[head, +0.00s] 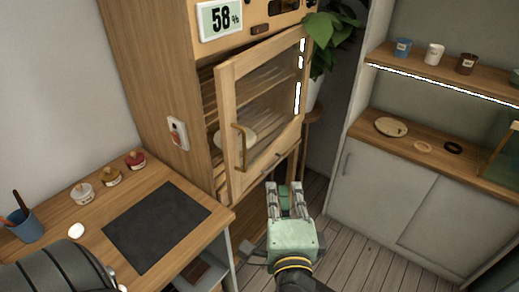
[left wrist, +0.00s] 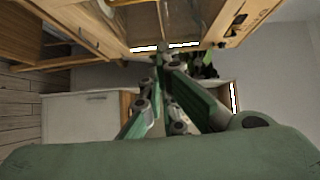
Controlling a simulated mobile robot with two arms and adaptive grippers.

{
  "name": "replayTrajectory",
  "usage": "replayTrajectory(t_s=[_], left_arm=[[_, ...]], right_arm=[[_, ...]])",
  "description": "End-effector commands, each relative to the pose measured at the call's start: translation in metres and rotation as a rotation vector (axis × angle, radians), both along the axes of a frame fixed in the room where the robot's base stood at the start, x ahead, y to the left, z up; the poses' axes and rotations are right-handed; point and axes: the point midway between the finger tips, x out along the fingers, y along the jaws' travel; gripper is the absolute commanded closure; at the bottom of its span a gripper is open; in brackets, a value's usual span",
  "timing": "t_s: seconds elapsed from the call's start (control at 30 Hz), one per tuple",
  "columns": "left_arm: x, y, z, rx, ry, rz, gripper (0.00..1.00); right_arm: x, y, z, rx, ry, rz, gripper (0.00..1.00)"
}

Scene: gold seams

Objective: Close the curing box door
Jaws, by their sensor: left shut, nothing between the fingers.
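The curing box (head: 160,70) is a tall wooden cabinet with a display reading 58%. Its door (head: 228,150), a wooden frame with a glass pane, stands partly open. The door's left edge is swung out, and shelves show in the gap. A brass handle (head: 240,147) is on the door's left side. A pale bowl shows behind the glass. My left gripper (head: 284,192) is shut and empty, in front of the door's lower right part. Its fingers also show in the left wrist view (left wrist: 163,60), near the box's wooden front. Contact with the door cannot be told. My right gripper is out of view.
A wooden table (head: 170,195) with a black mat (head: 157,226), small jars and a brush cup (head: 24,226) is at the left. A plant (head: 325,45) stands right of the box. A grey cabinet (head: 385,190) with shelves is at the right. Floor is free between.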

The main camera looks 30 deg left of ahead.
Motion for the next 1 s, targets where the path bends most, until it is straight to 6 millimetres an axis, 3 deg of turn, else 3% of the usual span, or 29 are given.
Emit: replayTrajectory(t_s=[0.03,0.17,0.33,0.7,1.0], left_arm=[[-0.005,0.006,0.011,0.004,-0.018,0.021,1.00],[-0.008,0.015,0.023,0.012,-0.034,0.047,1.00],[0.011,0.029,0.025,0.015,-0.036,0.047,1.00],[0.073,0.076,0.023,0.015,-0.035,0.046,1.00],[0.075,0.109,0.021,0.014,-0.032,0.042,1.00]], right_arm=[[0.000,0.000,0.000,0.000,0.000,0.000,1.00],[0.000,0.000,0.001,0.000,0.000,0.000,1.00],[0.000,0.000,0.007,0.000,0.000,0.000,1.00],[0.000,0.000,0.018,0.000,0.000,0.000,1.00],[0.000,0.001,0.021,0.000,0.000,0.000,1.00]])
